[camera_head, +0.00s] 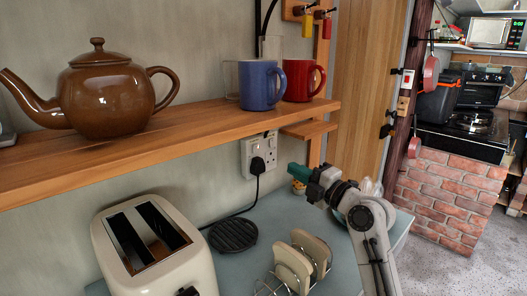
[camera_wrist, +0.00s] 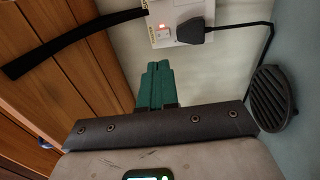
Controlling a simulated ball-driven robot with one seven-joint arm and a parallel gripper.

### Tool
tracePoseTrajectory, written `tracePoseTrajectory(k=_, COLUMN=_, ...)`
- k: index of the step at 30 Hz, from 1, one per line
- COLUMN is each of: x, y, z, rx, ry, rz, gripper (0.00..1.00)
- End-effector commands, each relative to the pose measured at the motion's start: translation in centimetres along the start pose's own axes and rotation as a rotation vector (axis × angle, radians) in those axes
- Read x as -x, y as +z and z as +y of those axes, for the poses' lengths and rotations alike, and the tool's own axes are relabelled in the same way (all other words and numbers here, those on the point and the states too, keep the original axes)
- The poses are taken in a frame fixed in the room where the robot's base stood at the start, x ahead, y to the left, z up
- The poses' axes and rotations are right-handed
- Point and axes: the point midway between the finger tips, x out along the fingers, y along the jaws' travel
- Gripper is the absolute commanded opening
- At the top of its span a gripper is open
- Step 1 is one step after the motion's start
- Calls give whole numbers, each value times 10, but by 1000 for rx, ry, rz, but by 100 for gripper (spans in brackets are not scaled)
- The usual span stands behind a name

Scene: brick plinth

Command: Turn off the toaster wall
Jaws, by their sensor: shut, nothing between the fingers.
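A white double wall socket (camera_head: 247,148) is on the wall under the shelf, with a black plug (camera_head: 257,165) in it. In the wrist view the socket (camera_wrist: 155,8) is at the top, the plug (camera_wrist: 196,31) on its right side. A small switch beside the plug (camera_wrist: 162,31) shows a red light. The plug's black cord runs down towards the cream toaster (camera_head: 190,270). My gripper (camera_head: 292,168) has green fingers, shut and empty, right of the socket and apart from it. In the wrist view the closed fingers (camera_wrist: 157,66) point up towards the socket.
A wooden shelf (camera_head: 205,130) above holds a brown teapot (camera_head: 105,95), a blue mug (camera_head: 260,86) and a red mug (camera_head: 300,80). A black ribbed trivet (camera_head: 233,235) and a wire rack with bread slices (camera_head: 290,268) are on the blue-grey counter (camera_head: 343,262).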

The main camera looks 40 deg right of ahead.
Motion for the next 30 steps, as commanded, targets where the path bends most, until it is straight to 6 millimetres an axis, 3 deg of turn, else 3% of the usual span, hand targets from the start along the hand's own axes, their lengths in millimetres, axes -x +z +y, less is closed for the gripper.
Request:
tracePoseTrajectory(k=12, x=-82, y=-2, z=4, rx=1, ry=-1, rz=4, gripper=0)
tracePoseTrajectory(k=18, x=-112, y=-1, z=4, rx=0, ry=0, rz=2, gripper=0)
tracePoseTrajectory(k=30, x=-127, y=-1, z=1, rx=1, ry=1, rz=1, gripper=0)
